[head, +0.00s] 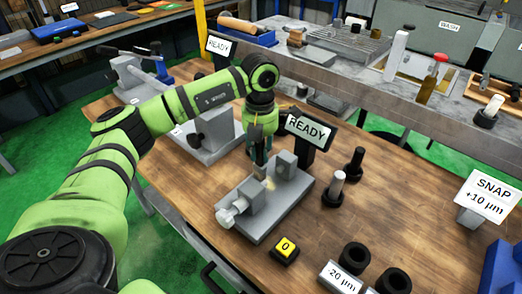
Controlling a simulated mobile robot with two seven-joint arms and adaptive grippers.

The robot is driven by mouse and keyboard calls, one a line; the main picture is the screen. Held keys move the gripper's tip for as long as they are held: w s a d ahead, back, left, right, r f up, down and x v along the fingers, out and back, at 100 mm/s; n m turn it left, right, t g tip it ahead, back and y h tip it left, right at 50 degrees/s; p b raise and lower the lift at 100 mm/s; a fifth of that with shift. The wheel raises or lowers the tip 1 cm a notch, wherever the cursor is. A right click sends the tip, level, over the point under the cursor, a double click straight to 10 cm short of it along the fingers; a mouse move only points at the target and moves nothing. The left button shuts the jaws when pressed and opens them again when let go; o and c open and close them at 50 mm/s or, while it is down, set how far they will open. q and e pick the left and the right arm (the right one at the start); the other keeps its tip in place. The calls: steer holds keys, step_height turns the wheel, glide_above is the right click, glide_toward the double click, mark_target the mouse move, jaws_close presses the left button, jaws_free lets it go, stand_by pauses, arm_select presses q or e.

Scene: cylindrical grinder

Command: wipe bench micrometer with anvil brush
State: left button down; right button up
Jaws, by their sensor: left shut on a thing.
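The bench micrometer (252,221) is a grey block fixture with two upright posts and a knob at its left end. It sits on the wooden table. My left gripper (260,157) comes down over it from above, just behind the gap between the posts. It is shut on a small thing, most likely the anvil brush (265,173). A pale tip shows below the fingers near the posts. The fingers hide most of the brush, and I cannot tell whether it touches the micrometer. My right gripper is not in view.
A READY display (307,131) stands right behind the micrometer. A yellow-topped button marked 0 (285,250), black rings (356,256) and a 20 µm block (341,278) lie in front. Two pins (336,187) stand to the right.

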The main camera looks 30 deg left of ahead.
arm_select(q)
steer(key=shift+r+p, duration=1.85)
steer(key=shift+r, duration=1.05)
steer(key=shift+r+p, duration=1.1)
steer(key=shift+r, duration=0.45)
steer(key=shift+f, duration=0.1)
